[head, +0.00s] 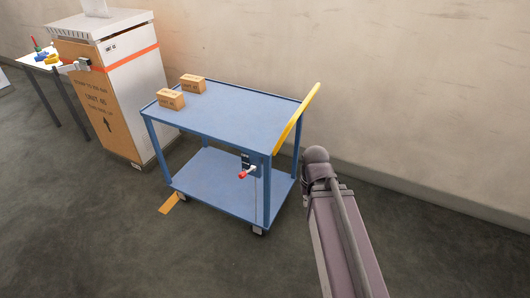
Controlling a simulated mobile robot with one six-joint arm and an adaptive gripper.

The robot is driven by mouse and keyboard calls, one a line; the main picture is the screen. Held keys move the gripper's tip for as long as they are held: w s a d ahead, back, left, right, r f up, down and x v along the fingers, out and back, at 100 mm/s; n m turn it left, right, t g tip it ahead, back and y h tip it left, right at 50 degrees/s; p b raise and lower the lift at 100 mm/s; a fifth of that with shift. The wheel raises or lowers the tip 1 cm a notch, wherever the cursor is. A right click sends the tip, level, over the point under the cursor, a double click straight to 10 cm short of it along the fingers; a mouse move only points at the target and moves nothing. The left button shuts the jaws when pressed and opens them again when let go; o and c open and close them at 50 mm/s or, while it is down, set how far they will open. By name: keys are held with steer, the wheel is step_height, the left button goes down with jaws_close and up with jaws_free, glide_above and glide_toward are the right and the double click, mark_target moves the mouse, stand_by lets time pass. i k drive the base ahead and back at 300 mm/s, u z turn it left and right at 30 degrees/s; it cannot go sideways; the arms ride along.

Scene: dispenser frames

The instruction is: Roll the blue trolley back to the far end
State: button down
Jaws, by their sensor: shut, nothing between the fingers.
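The blue trolley (240,113) stands upright on the floor along the wall, in the middle of the head view. It has an upper deck, a lower shelf, a yellow push handle (297,117) at its right end and small wheels. A lever with a red knob (243,175) sticks out from a dark plate below the deck, near the handle end. Two small cardboard boxes, a nearer one (170,99) and a farther one (193,84), sit at the deck's left end. My arm rises at the right, apart from the handle in the picture. Its gripper fingers do not show.
A tall white and brown cabinet (130,90) with an orange stripe stands close to the trolley's left end. A white table (42,61) with small coloured items is farther left. An orange floor mark (172,203) shows by the trolley's left wheels. The foreground floor is clear.

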mark_target(257, 124)
steer(key=z, duration=0.3)
steer(key=i, duration=1)
steer(key=u, duration=0.3)
